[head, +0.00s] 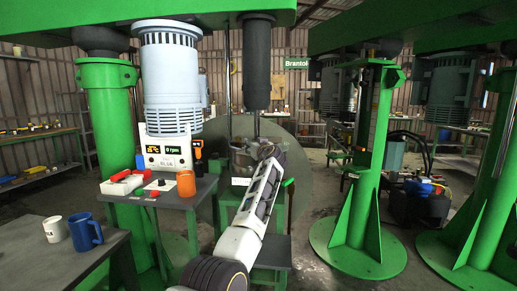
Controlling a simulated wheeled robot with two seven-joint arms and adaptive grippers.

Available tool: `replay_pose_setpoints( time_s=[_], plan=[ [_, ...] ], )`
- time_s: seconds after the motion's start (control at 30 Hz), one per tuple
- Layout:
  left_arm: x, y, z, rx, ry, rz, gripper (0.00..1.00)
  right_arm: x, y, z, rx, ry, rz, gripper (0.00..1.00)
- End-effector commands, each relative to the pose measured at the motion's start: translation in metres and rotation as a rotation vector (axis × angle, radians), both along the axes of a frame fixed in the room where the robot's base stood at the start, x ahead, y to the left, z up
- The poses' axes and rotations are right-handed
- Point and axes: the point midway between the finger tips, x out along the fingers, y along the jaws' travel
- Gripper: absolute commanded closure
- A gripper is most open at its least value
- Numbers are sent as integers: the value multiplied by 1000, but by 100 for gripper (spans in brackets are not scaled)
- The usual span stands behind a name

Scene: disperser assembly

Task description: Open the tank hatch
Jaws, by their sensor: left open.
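A grey metal tank (240,161) stands near the middle of the head view, under a dark vertical column and its shaft. My left arm reaches up from the bottom, and my left gripper (268,151) is at the tank's right side, near its top. The gripper is open. The gripper and forearm cover the tank's right part. The hatch is too small and too hidden to make out, and I cannot tell whether the gripper touches it. My right gripper is out of view.
Left of the tank, a small table (190,199) holds a control box (166,153) reading 0 rpm and an orange cup (186,184). A nearer table (30,262) holds a blue mug (85,232) and a white mug (55,229). A green column (362,170) stands right.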

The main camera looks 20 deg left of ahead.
Motion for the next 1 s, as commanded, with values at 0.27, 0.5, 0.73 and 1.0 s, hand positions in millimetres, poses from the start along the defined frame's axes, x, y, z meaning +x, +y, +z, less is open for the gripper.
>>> replay_pose_setpoints(
  time_s=[0.27,0.5,0.73,1.0],
  plan=[
    [-10,-7,-1,-1,-1,0,51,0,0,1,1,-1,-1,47],
    [-22,-15,-1,-1,-1,-1,51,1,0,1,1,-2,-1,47],
    [-35,-24,-1,-1,-2,-2,51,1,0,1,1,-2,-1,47],
    [-51,-35,0,0,-1,-3,51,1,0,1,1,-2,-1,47]
  ],
)
